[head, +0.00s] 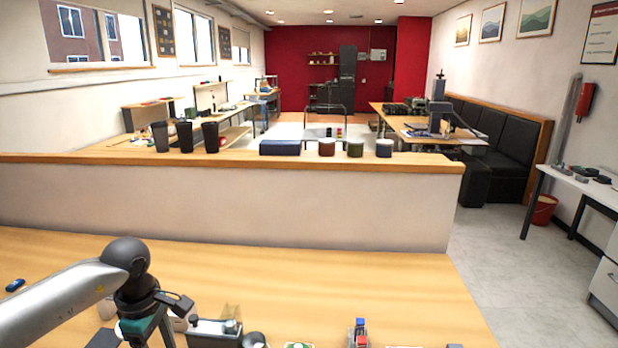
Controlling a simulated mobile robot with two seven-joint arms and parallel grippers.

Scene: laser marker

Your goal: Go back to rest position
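My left arm comes in from the lower left, and its dark wrist with a teal band shows over the near wooden table (330,275). The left gripper (176,308) is only partly visible at the wrist's end, close to a dark box-like device (215,328) on the table. Its fingertips cannot be made out, so I cannot tell whether it is open or shut, or whether it touches anything. My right arm and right gripper are not in view.
Small items, including a red and blue item (358,332), line the table's near edge. A low wall (230,205) with a wooden ledge closes its back; black cups (185,137) and jars (355,149) stand on the ledge. The table's middle is clear. Open floor (500,260) lies right.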

